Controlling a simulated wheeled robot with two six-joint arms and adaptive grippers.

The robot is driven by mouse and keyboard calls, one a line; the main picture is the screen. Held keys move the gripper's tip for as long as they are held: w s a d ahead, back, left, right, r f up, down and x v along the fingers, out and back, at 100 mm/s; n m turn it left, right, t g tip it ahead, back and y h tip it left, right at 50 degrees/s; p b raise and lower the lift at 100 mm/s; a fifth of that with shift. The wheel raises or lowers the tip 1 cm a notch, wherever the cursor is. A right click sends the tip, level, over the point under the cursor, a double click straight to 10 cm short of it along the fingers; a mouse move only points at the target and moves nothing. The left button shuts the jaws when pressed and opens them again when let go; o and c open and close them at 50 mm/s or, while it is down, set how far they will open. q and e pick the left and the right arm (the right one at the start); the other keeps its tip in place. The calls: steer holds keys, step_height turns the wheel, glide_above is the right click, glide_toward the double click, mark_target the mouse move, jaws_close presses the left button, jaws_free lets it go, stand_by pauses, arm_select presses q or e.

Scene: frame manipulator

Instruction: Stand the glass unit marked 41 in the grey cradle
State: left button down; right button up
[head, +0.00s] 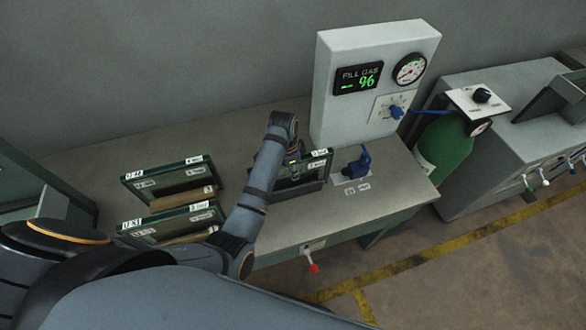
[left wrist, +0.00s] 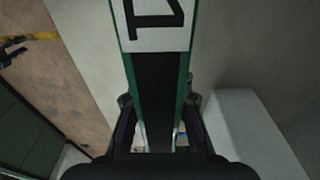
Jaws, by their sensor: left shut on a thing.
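My left gripper (head: 293,158) is shut on the glass unit marked 41 (head: 318,167), a dark green-edged panel held upright at its top edge. In the left wrist view the fingers (left wrist: 160,140) sit on both sides of the unit's dark edge (left wrist: 157,90), and its white label shows 41, partly cut off. A dark grey base, apparently the cradle (head: 300,189), lies directly under the unit. Whether the unit rests fully in it is hard to tell. A dark claw-like shape in the left wrist view, probably my right gripper (left wrist: 13,50), is too small to read.
Two more labelled units, a rear one (head: 165,180) and a front one (head: 170,228), stand at the bench's left. A blue clamp-like fitting (head: 357,168) is right of the cradle. The fill-gas panel (head: 340,110) reads 96. A green cylinder (head: 445,150) stands beside the bench.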

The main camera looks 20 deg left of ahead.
stand_by(0.3)
arm_select(q)
steer(key=c, duration=1.1)
jaws_free()
steer(key=shift+s+f, duration=0.1)
steer(key=shift+f, duration=0.05)
steer(key=r, duration=0.7)
steer(key=shift+s+a+r, duration=0.2)
steer(key=shift+a+r, duration=0.1)
steer(key=shift+a, duration=0.05)
